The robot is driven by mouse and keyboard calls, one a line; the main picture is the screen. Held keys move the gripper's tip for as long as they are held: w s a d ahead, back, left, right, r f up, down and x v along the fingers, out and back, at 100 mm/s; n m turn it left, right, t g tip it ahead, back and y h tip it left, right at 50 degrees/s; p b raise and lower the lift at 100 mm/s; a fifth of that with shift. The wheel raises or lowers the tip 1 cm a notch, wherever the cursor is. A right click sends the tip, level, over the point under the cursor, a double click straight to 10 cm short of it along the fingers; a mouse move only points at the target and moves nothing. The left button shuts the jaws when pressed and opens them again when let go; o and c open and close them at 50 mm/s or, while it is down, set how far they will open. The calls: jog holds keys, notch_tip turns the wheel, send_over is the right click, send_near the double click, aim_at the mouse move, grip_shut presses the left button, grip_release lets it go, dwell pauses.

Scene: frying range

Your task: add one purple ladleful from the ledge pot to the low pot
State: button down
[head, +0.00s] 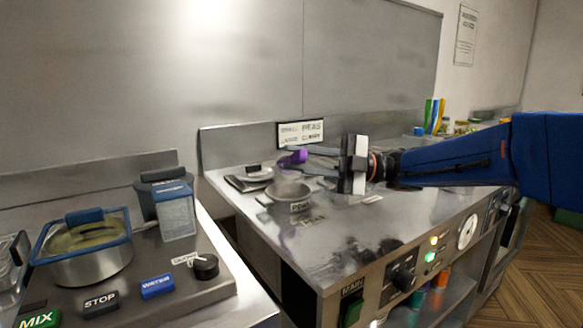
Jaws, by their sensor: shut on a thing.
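My gripper (304,160) reaches in from the right and is shut on a purple-handled ladle (292,157). The ladle is over a small grey pot (284,196) labelled PEAS, on the steel counter. The ladle's bowl is hard to make out, and I cannot tell whether it holds anything. A wider steel pot with a blue rim (92,262) stands on the left unit, with a yellowish content showing. The view does not make clear which pot is the ledge pot and which the low one.
A blue-rimmed clear container (176,212) stands right of the wide pot. STOP (100,302) and WATER (157,286) buttons and a black knob (205,265) sit in front. A gap separates the two units.

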jog(key=shift+w+a+r+m, duration=0.1)
jog(key=shift+w+r+m, duration=0.35)
jog(key=shift+r+m, duration=0.25)
jog(key=w+a+r+m+t, duration=0.1)
jog(key=w+r+m, duration=0.2)
jog(key=w+m, duration=0.3)
jog(key=w+a+r+m+t+h, duration=0.1)
jog(key=w+r+m, duration=0.2)
jog(key=w+m, duration=0.4)
jog(key=shift+w+a+r+h, duration=0.2)
jog(key=shift+a+r+h, duration=0.1)
jog(key=shift+a, duration=0.1)
notch_tip(320, 180, up, 9)
dwell(1.2)
